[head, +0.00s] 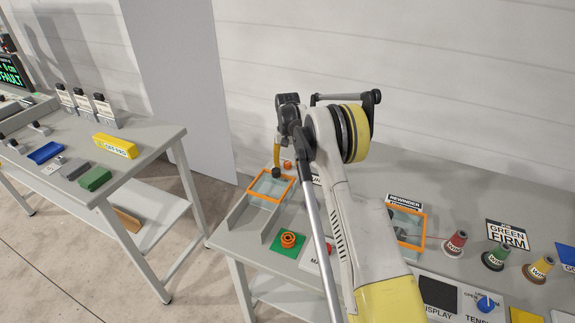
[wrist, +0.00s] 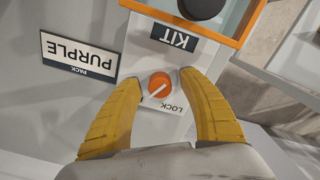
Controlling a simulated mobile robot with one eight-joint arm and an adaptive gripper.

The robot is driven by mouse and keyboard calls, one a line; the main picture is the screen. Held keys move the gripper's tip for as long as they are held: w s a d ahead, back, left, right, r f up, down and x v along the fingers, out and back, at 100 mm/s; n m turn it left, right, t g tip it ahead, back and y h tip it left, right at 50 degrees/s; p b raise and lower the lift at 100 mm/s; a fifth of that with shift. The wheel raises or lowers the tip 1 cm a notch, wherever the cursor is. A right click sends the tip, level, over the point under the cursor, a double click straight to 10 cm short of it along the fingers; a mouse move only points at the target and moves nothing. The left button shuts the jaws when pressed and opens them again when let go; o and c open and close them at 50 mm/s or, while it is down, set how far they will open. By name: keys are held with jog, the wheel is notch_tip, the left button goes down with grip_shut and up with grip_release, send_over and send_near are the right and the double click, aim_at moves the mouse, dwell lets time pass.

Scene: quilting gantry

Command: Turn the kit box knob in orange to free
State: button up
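The orange kit box knob (wrist: 160,83) has a white pointer line, slanted from lower left to upper right in the wrist view. It sits on a white panel beside an upside-down LOCK label (wrist: 171,106) and a dark KIT label (wrist: 175,38). No free mark is readable. My gripper (wrist: 162,77) is open, its yellow fingers on either side of the knob, with gaps visible. In the head view my gripper (head: 278,160) is near the orange knob (head: 288,165), behind the orange-framed kit box (head: 258,198). A dark round handle (wrist: 201,7) is on the lid.
A PURPLE pack card (wrist: 79,58) is left of the knob. In the head view, a green pad (head: 277,246) with an orange round part, a second orange-framed box (head: 424,231) and several cones stand on the bench. Another table (head: 160,140) is at left, across a floor gap.

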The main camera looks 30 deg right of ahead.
aim_at(287, 163)
notch_tip(287, 163, up, 12)
dwell(0.6)
dwell(0.4)
jog(key=s+a+r+n+t, duration=0.2)
jog(key=s+a+r+t, duration=0.2)
jog(key=s+a+r, duration=1.15)
jog(key=s+a+f+n+t, duration=0.1)
jog(key=s+a+f, duration=0.1)
jog(key=s, duration=0.9)
jog(key=s+a+f+n+t, duration=0.1)
jog(key=s+a, duration=0.3)
jog(key=s, duration=0.8)
jog(key=shift+s+f+n+t, duration=0.25)
jog(key=shift+f+n+t, duration=0.05)
jog(key=shift+f+t, duration=0.35)
